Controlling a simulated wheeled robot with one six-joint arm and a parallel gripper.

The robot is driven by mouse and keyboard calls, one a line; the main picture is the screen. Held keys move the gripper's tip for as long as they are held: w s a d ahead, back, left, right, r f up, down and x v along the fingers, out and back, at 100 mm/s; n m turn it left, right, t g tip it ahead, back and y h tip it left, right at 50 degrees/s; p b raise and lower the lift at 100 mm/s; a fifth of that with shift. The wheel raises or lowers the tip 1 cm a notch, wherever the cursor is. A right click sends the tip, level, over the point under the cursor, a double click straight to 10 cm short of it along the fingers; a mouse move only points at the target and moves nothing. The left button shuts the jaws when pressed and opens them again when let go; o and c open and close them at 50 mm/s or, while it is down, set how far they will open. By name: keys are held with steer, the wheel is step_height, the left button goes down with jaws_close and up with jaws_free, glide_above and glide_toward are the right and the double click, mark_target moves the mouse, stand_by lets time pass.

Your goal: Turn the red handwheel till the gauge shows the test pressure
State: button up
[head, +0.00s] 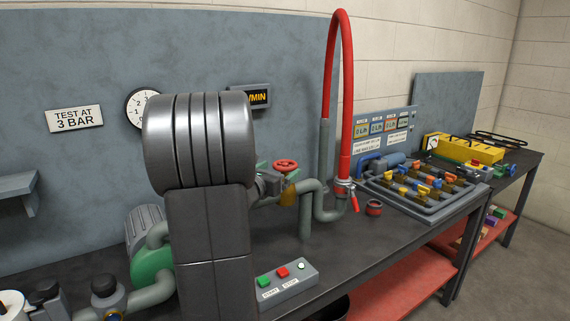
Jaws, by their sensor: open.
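The red handwheel (286,164) sits on a brass valve (288,196) on the grey pipe, right of my arm. My gripper (277,171) is open at the handwheel, with green fingertips beside it. I cannot tell whether they touch it. The round white gauge (138,103) on the wall is partly hidden behind my arm; its needle cannot be read. A sign (74,118) left of it reads "TEST AT 3 BAR".
A button box (288,283) with green, red and white buttons lies at the bench front. A red hose (344,90) arches up right of the valve. A tray (430,216) of tagged parts and a yellow toolbox (468,149) stand farther right. A green pump (152,267) is at left.

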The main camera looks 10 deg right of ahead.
mark_target(285, 163)
steer(key=shift+p+x, duration=0.3)
steer(key=shift+x, duration=1.7)
steer(key=c, duration=1)
steer(key=shift+f, duration=0.1)
steer(key=b, duration=0.3)
steer(key=shift+f+n+t+y, duration=0.15)
steer(key=shift+n+t+y, duration=0.25)
